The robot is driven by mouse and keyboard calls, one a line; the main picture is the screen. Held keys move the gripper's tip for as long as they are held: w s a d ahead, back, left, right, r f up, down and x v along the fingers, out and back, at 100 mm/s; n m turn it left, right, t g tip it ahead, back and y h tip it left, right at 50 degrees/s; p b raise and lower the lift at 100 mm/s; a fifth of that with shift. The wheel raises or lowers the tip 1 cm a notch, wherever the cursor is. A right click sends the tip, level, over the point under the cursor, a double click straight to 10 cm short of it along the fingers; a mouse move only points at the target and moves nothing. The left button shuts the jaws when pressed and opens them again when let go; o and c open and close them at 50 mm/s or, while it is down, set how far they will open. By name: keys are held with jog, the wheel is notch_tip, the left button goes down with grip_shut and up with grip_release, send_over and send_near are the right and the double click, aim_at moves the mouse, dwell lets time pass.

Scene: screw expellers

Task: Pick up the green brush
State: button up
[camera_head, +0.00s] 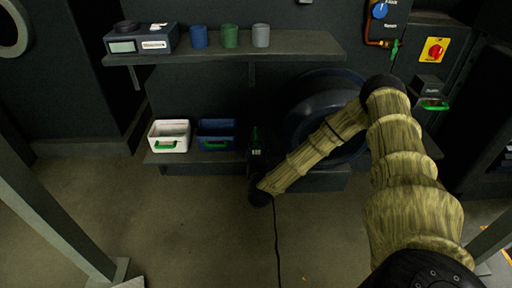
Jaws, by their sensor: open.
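I cannot clearly pick out the green brush. A small green item (434,105) sits at the right below a dark grey box; it may be the brush, but it is too small to tell. My gripper (256,134) is open at the end of my arm, in front of the low shelf and just right of the blue bin. Its fingers are dark and small here. I see nothing held between them.
A white bin (157,137) and a blue bin (230,128), both with green fronts, stand on the low shelf (165,158). The upper shelf (300,45) holds a boxed instrument (142,40) and blue, green and grey cups. A large dark round thing (300,105) is behind my arm. Floor is open at left.

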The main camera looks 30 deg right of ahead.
aim_at(256, 137)
jog(key=b+x, duration=0.1)
jog(key=x, duration=0.3)
jog(key=shift+d, duration=0.2)
jog(key=shift+b+x, duration=1.55)
jog(key=shift+x, duration=1.75)
jog(key=shift+w+a+r, duration=0.1)
jog(key=shift+a+r, duration=0.05)
grip_shut()
